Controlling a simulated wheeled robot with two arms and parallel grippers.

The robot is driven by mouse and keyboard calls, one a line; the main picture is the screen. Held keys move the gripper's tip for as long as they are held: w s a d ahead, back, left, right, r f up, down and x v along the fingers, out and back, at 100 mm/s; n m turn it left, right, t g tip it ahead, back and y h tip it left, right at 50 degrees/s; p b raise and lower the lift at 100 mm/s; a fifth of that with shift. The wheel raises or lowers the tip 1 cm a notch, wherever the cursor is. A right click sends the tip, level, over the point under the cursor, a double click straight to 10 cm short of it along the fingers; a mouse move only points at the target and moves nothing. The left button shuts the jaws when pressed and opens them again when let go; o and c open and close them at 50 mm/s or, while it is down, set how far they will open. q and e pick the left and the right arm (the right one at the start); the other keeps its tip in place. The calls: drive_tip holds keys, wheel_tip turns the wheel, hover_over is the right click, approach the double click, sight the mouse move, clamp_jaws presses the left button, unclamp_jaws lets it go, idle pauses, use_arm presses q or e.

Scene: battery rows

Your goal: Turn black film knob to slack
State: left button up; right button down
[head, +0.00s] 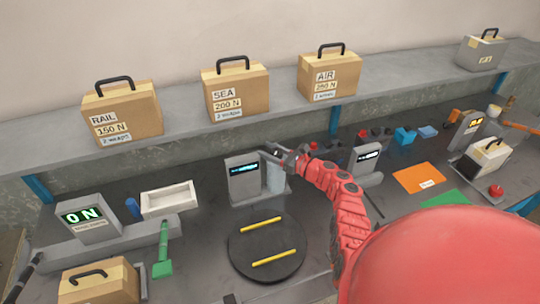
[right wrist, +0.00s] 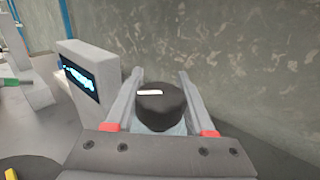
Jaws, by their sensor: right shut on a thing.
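The black film knob (right wrist: 162,108) shows in the right wrist view as a round black cap. A white mark on its top lies nearly crosswise, toward the left. It sits on top of a pale film roll (head: 275,180), beside a grey box with a lit blue display (head: 243,178). My right gripper (head: 273,153) reaches over the roll from the right. Its two fingers (right wrist: 162,95) stand on either side of the knob, shut on it. In the head view the gripper mostly hides the knob. My left gripper is not in view.
A dark round turntable (head: 238,252) with two yellow strips lies in front. A similar display unit (head: 366,160) stands to the right. Cardboard cases marked RAIL (head: 124,113), SEA (head: 236,92) and AIR (head: 329,75) stand on the back shelf. A readout (head: 84,217) shows 0 N.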

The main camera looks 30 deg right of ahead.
drive_tip(key=shift+s+a+f+n+g+y+b, duration=0.15)
drive_tip(key=shift+n+g+y+b, duration=0.35)
drive_tip(key=shift+y+b, duration=0.3)
drive_tip(key=shift+a+n+g+y+b, duration=0.15)
drive_tip(key=shift+n+g+y+b, duration=0.15)
drive_tip(key=shift+n+y+b, duration=0.4)
drive_tip(key=shift+c, duration=1.3)
unclamp_jaws()
